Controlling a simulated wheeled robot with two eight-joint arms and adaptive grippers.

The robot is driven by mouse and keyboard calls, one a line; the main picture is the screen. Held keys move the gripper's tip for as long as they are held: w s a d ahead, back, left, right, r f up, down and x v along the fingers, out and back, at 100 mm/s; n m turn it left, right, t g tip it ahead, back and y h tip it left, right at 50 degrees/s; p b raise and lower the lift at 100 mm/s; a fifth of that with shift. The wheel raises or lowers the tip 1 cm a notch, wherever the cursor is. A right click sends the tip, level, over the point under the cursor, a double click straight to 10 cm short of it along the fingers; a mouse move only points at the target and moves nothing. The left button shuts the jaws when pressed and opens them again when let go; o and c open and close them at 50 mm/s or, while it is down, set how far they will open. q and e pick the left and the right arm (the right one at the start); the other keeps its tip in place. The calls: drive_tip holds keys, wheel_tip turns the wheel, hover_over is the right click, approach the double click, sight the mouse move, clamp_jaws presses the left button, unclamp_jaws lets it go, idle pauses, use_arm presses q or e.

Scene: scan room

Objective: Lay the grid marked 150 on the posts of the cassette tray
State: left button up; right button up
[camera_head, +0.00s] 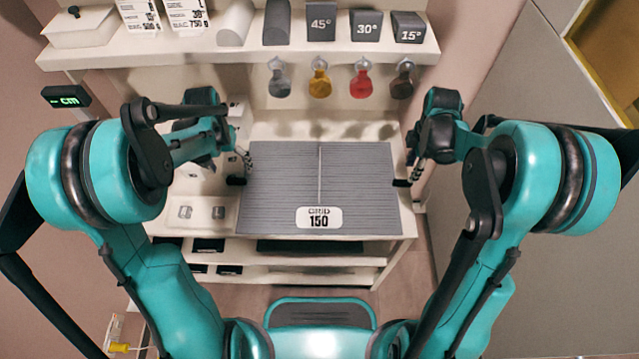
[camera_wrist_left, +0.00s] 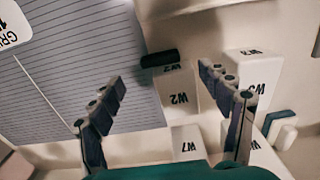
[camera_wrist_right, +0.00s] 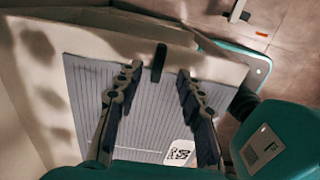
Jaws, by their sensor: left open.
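The grid (camera_head: 275,185) marked 150 is a grey, finely lined panel lying flat on the pale worktop. Its label is at the front middle. Black handles stick out at its left side (camera_head: 235,181) and right side (camera_head: 401,183). My left gripper (camera_head: 245,158) is open by the left handle, which shows beyond and between its fingertips in the left wrist view (camera_wrist_left: 160,57). My right gripper (camera_head: 410,172) is open by the right handle, which shows between and just past its fingertips in the right wrist view (camera_wrist_right: 159,62). I cannot make out the cassette tray or its posts.
White blocks marked W2 (camera_wrist_left: 178,95), W3 (camera_wrist_left: 252,66) and W7 (camera_wrist_left: 187,140) stand beside the grid's left side. A shelf (camera_head: 150,55) with angle wedges and hanging coloured tags is above the back. Lower shelves (camera_head: 350,262) lie under the worktop. A small display (camera_head: 66,97) is at left.

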sight(236, 180)
use_arm(q)
wheel_tip(236, 180, down, 6)
drive_tip(key=shift+r, duration=0.1)
use_arm(e)
wheel_tip(236, 180, down, 6)
drive_tip(key=shift+r, duration=0.1)
use_arm(q)
drive_tip(key=c, duration=0.9)
use_arm(e)
clamp_jaws()
use_arm(q)
clamp_jaws()
